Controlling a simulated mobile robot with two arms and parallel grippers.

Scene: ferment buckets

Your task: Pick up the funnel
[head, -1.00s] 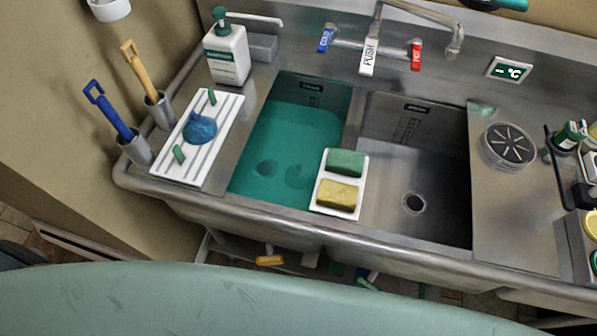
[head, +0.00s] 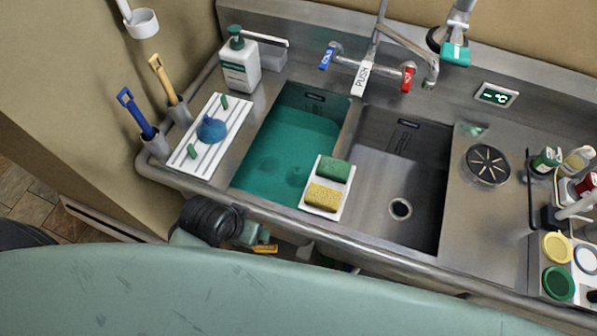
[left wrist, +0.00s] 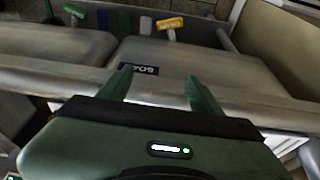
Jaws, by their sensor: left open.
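A blue, dome-shaped piece (head: 211,129), which looks like the funnel lying wide end down, rests on the white ribbed drying board (head: 187,163) left of the sinks. The funnel does not show in the left wrist view. My left gripper (head: 252,236) is low at the sink's front edge, below and right of the board, well apart from the funnel. In the left wrist view my left gripper (left wrist: 157,88) has its two fingers spread, with nothing between them. It faces the sink's metal front. My right gripper is not in view.
A soap bottle (head: 241,60) stands behind the board. Blue (head: 135,113) and yellow (head: 164,78) handled brushes stand in holders at its left. A sponge tray (head: 309,205) spans the sink divider. A white ring-shaped holder (head: 143,24) is at upper left. The steel rim (head: 180,184) lies in front.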

